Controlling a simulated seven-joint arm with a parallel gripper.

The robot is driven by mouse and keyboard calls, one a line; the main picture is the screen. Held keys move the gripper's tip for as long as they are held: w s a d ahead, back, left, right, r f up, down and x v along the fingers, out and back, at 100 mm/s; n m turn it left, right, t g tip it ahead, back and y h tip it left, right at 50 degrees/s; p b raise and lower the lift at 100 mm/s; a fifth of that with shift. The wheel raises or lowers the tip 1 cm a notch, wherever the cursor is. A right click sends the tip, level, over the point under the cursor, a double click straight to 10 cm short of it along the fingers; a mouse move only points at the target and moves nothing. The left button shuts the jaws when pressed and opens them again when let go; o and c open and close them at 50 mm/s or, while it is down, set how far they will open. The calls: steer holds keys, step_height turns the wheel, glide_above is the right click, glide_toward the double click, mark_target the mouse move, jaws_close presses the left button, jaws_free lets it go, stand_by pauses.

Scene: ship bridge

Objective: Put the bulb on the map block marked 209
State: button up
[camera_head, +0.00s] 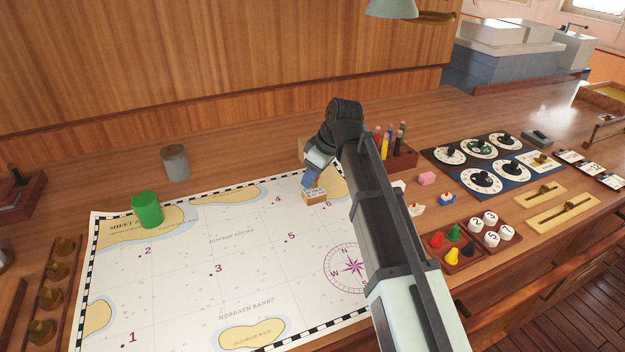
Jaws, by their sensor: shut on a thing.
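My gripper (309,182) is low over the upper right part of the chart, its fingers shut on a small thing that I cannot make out. Just below the fingertips is a small wooden block (314,198) with a pale label on the chart; its marking is too small to read. I cannot tell whether the fingers or the held thing touch this block. No bulb shows clearly, and the number 209 is not legible anywhere.
The chart (180,285) covers the left of the desk. A green cup (147,210) stands on it, a grey cup (174,162) behind. A brass-knob rack (42,300) is at left. A pencil box (400,157), dials (481,182) and a pawn tray (452,246) are right of my arm.

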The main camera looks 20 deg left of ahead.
steer(key=shift+f, duration=0.85)
steer(key=shift+f, duration=0.1)
steer(key=o, duration=1)
steer(key=v, duration=1.2)
